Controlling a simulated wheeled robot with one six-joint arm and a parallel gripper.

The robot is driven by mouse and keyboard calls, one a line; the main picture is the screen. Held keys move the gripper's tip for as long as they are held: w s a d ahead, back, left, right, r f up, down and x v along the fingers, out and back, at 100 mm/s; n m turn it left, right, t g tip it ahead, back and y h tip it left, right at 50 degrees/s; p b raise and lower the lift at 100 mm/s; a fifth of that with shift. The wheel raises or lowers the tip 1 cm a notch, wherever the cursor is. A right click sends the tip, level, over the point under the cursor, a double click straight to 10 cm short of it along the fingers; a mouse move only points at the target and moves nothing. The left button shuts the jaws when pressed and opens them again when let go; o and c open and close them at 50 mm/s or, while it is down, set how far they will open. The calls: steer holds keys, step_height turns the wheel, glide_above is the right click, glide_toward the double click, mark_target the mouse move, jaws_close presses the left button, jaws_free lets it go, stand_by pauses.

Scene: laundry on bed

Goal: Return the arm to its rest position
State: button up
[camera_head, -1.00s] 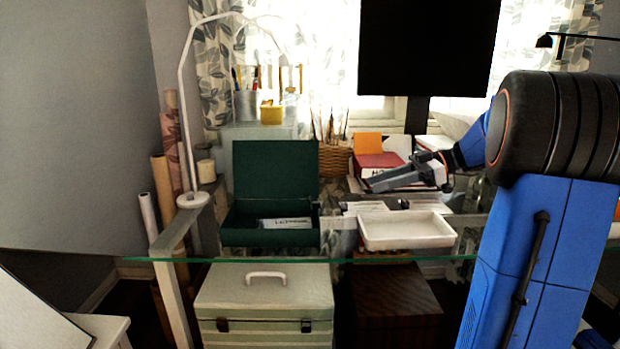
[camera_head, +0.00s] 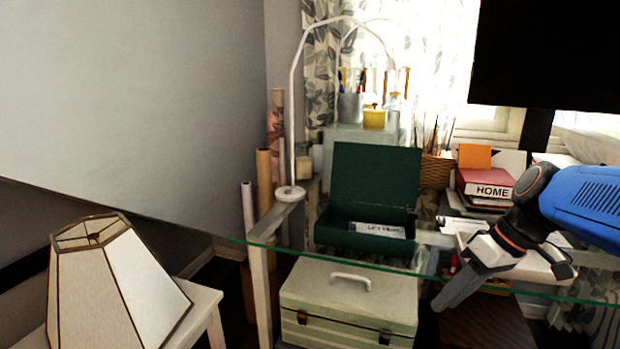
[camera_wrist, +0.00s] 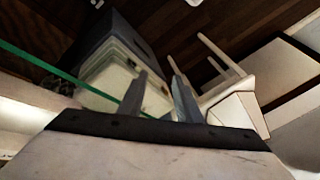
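My gripper (camera_head: 446,302) hangs at the right in the head view, angled down and to the left in front of the glass desk's edge. It appears to the right of the cream case. My blue arm link enters from the right edge. In the wrist view my gripper (camera_wrist: 158,80) has its two grey fingers apart, with nothing visible held between them. The wrist camera looks downward past the fingers to the floor and the case.
The glass desk (camera_head: 440,281) holds an open green box (camera_head: 368,240), a white tray (camera_head: 530,262) partly hidden by my gripper, and red books (camera_head: 485,183). The cream case (camera_head: 350,300) stands below. A lampshade (camera_head: 115,285) sits on a white stool (camera_head: 200,310) at left.

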steer(key=s+d+f+m+t+h, duration=0.1)
steer(key=s+f+m+t+h, duration=0.2)
steer(key=s, duration=0.6)
steer(key=shift+d+f+m+h, duration=0.4)
steer(key=shift+f+m+h, duration=0.65)
steer(key=shift+f, duration=0.6)
